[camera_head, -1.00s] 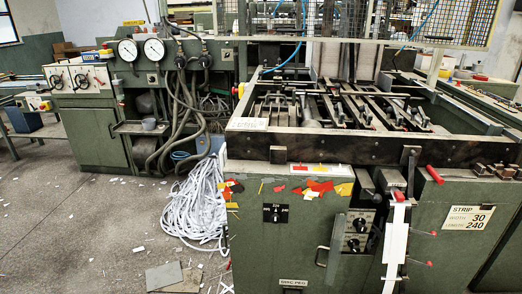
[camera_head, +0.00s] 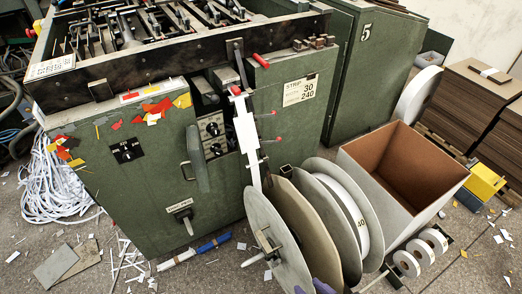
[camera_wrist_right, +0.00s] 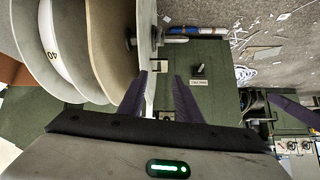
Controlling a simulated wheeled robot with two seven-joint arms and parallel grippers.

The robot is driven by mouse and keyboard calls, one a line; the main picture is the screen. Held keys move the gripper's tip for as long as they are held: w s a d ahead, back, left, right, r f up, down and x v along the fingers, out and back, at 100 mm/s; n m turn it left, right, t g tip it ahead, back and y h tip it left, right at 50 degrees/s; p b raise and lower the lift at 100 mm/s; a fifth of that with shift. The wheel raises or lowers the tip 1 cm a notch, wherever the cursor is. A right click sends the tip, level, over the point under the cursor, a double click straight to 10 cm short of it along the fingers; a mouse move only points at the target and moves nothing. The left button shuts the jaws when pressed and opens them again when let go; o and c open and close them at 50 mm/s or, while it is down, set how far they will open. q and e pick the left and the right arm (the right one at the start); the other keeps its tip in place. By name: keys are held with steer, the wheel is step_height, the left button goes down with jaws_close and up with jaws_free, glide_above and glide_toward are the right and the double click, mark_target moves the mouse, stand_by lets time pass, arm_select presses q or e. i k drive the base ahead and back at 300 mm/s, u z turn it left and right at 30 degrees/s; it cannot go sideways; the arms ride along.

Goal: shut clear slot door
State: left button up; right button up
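The slot door (camera_head: 201,160) is a narrow green panel with a bar handle (camera_head: 186,172). In the head view it stands swung out from the machine front, beside a recess with two black dials (camera_head: 213,130). My right gripper (camera_head: 312,288) shows only as purple fingertips at the bottom edge, well below and right of the door. In the wrist view my right gripper (camera_wrist_right: 160,74) has its fingers apart with nothing between them. A purple finger, apparently of my left gripper (camera_wrist_right: 292,110), shows at the right of the wrist view; its opening cannot be told.
Large reel discs (camera_head: 277,245) stand in front of the machine, close to my right gripper. A white strip (camera_head: 246,140) hangs beside the recess. A T-handle (camera_head: 183,215) sticks out below the door. An open box (camera_head: 375,165) stands right. Scraps litter the floor at left.

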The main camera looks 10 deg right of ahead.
mark_target(191, 152)
steer(key=z, duration=1.75)
steer(key=k, duration=1.2)
steer(key=u, duration=1.35)
steer(key=i, duration=0.5)
steer(key=u, duration=0.65)
steer(key=k, duration=0.6)
steer(key=u, duration=0.3)
steer(key=i, duration=1.25)
steer(key=z, duration=0.5)
